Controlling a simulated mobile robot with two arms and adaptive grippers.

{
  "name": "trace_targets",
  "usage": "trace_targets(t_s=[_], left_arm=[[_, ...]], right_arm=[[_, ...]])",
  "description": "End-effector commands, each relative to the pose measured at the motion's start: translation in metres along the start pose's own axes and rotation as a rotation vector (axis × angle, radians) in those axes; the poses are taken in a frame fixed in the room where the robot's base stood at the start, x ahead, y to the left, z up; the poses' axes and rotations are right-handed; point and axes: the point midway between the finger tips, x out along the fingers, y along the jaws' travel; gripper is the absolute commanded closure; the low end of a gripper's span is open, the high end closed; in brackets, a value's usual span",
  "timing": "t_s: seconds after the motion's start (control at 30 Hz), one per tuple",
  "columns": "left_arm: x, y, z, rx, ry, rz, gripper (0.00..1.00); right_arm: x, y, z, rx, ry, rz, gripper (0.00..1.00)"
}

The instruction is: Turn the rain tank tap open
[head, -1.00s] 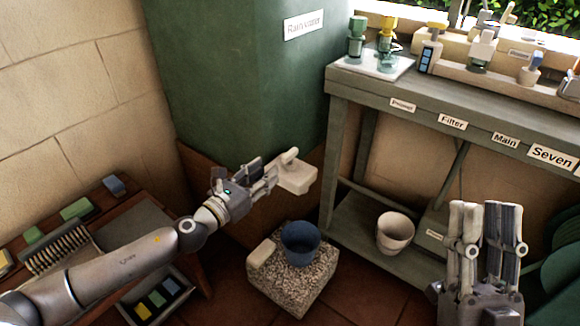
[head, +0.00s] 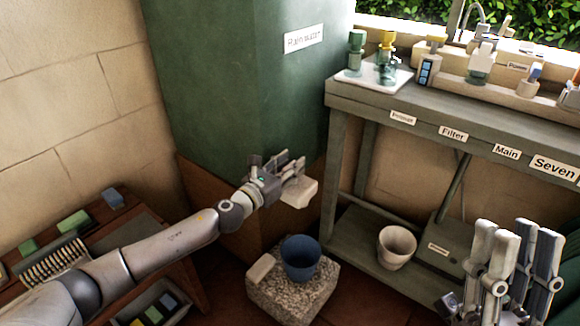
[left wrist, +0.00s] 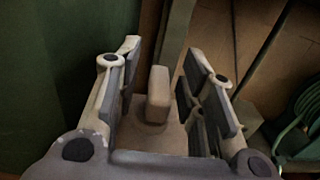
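The rain tank (head: 235,90) is the big green body with a white "Rainwater" label. Its tap (head: 299,193) is a pale block low at the tank's front corner. In the left wrist view the tap's upright pale handle (left wrist: 158,95) stands between my fingers. My left gripper (head: 290,172) is at the tap, and its fingers (left wrist: 160,85) are open on both sides of the handle, with gaps visible. In the head view the fingers partly hide the handle. My right gripper (head: 517,245) is at the lower right, away from the tap, its fingers apart and empty.
A blue pot (head: 300,262) stands on a speckled stone block (head: 285,295) below the tap. A green bench (head: 440,118) with labels and bottles is to the right, with a beige pot (head: 396,248) on its lower shelf. A brown side table (head: 140,225) with a brush is at left.

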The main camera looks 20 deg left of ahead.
Motion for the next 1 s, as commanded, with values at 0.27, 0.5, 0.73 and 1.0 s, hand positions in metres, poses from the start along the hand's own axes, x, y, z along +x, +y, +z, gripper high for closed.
trace_targets(t_s=[0.27, 0.5, 0.73, 1.0], left_arm=[[0.002, -0.001, 0.000, 0.000, -0.001, -0.001, 0.63], [0.002, 0.000, 0.000, 0.000, -0.001, -0.001, 0.92], [0.002, 0.000, 0.001, 0.000, 0.000, 0.000, 1.00], [0.002, -0.001, 0.001, -0.002, 0.000, 0.026, 1.00]], right_arm=[[0.000, 0.000, -0.002, 0.001, 0.009, 0.000, 0.69], [0.000, 0.000, -0.002, 0.001, 0.008, 0.000, 0.69], [0.000, 0.000, -0.002, 0.000, 0.007, 0.000, 0.69], [0.002, 0.002, 0.019, -0.005, -0.108, 0.004, 0.69]])
